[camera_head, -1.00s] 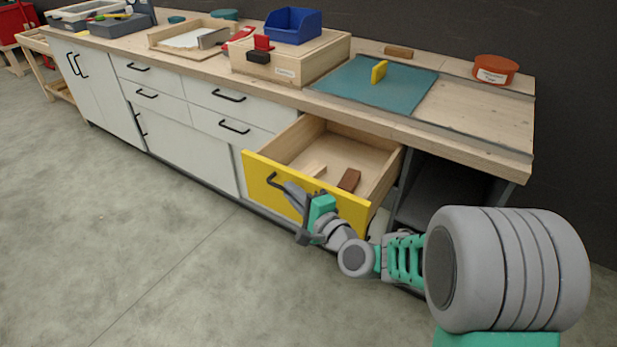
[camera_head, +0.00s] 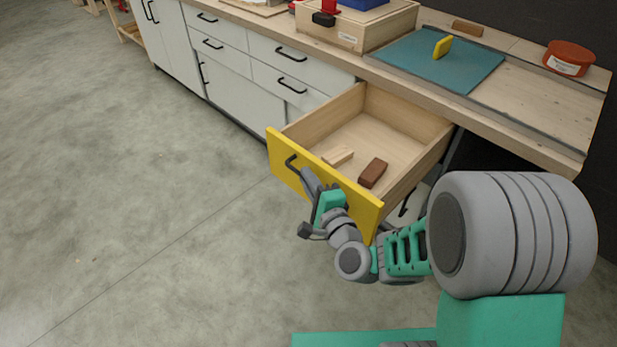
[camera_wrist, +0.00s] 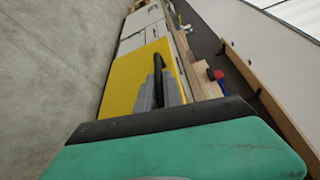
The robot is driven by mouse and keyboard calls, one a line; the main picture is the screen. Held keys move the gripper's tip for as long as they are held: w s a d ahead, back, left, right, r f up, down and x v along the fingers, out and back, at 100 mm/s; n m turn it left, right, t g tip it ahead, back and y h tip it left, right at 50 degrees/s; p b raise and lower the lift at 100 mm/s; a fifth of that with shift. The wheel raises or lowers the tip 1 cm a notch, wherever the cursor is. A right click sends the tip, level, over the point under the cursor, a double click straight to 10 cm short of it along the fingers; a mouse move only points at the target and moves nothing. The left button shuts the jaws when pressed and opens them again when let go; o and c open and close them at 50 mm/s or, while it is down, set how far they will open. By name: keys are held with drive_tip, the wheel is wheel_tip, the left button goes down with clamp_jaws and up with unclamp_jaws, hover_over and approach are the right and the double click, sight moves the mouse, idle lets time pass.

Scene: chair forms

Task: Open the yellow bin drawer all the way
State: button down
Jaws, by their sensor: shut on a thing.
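The yellow bin drawer (camera_head: 345,195) is pulled well out from under the bench in the head view, with its wooden inside showing. Its black bar handle (camera_head: 292,163) is on the left part of the yellow front. My gripper (camera_head: 305,176) is at this handle and shut on it. In the wrist view, the yellow front (camera_wrist: 140,72) and the dark handle (camera_wrist: 158,64) show, with my gripper's fingers (camera_wrist: 161,88) around the handle. A light wood block (camera_head: 338,156) and a brown block (camera_head: 373,172) lie inside the drawer. The drawer's back end is partly hidden under the bench top.
The bench top (camera_head: 520,110) carries a teal mat (camera_head: 440,62) with a yellow block (camera_head: 442,46), a red-brown round tin (camera_head: 569,58) and a wooden box (camera_head: 360,32). White closed drawers (camera_head: 278,52) stand to the left. The concrete floor (camera_head: 150,200) before the drawer is clear.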

drive_tip(key=c, duration=1.5)
unclamp_jaws()
drive_tip(key=b+v, duration=0.1)
drive_tip(key=v, duration=0.6)
drive_tip(key=shift+s+d+b, duration=0.1)
drive_tip(key=shift+s+b, duration=0.2)
drive_tip(key=shift+b, duration=0.1)
